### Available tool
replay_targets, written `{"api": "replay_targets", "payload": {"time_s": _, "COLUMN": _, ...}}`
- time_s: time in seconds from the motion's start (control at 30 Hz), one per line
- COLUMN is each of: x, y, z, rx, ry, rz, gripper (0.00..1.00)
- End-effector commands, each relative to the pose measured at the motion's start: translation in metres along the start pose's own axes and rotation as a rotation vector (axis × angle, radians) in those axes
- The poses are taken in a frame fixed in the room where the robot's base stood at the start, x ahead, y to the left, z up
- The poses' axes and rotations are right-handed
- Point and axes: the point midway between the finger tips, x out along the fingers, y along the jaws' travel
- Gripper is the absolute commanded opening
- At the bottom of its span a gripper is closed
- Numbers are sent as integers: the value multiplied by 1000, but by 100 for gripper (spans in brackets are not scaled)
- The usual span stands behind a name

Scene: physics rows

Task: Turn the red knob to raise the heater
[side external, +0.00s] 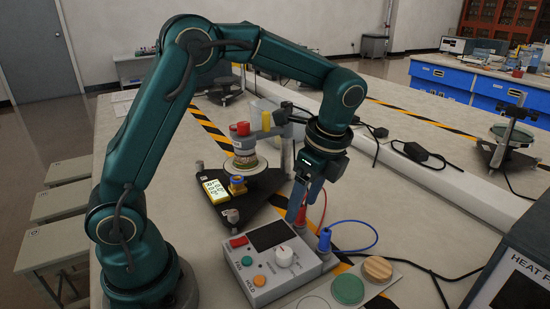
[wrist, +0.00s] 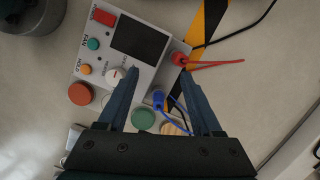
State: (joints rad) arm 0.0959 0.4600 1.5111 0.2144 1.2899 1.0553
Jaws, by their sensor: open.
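I cannot tell which of these is the red knob, and I cannot pick out the heater. My gripper (side external: 308,195) points down in front and to the right of that stand, near the control box. In the wrist view my gripper (wrist: 161,78) is open, with nothing held between its fingers. The apparatus stand is not clearly visible in the wrist view.
The control box (side external: 262,293) has a white dial (side external: 284,256), a red button and a dark screen. A blue plug (side external: 325,240) and a red plug (wrist: 180,59) have trailing cables. Round discs, including a green one (side external: 347,289), lie beside the box.

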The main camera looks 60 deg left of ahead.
Motion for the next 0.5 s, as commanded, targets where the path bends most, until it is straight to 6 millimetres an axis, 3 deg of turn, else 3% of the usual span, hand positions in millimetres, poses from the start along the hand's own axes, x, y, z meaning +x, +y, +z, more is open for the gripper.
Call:
{"api": "replay_targets", "payload": {"time_s": 0.2, "x": -14, "y": -2, "z": -29, "rx": -29, "ry": 156, "rz": -6, "gripper": 67}}
{"api": "replay_targets", "payload": {"time_s": 0.5, "x": -21, "y": -3, "z": -43, "rx": -45, "ry": 228, "rz": -10, "gripper": 67}}
